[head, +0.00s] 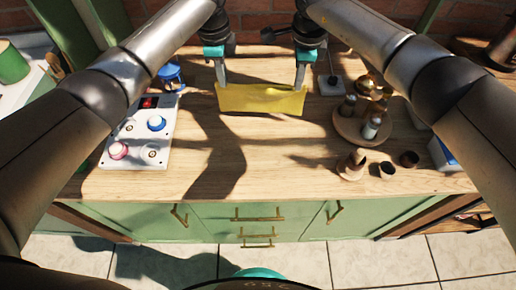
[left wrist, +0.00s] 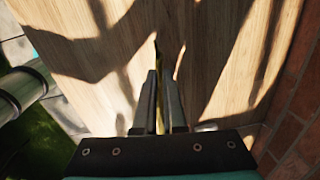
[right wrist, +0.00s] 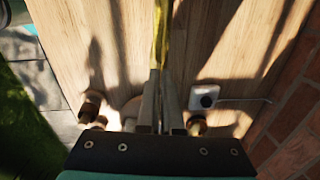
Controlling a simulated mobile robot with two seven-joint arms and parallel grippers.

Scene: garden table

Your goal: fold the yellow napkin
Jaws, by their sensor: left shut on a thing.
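The yellow napkin (head: 262,100) is stretched between my two grippers at the back middle of the wooden table. It looks held upright, since the right wrist view shows it as a thin edge-on strip (right wrist: 161,35). I cannot tell whether its lower edge touches the table. My left gripper (head: 221,82) is shut on its upper left corner; a sliver of yellow shows between the fingers in the left wrist view (left wrist: 158,85). My right gripper (head: 299,86) is shut on its upper right corner. The fingers hide the gripped corners.
A white panel with knobs (head: 135,135) and a blue lantern (head: 171,77) are at the left. A round wooden board (head: 347,129) with jars, a white socket block (head: 330,86) and small cups (head: 387,169) are at the right. The table's front middle (head: 270,170) is clear.

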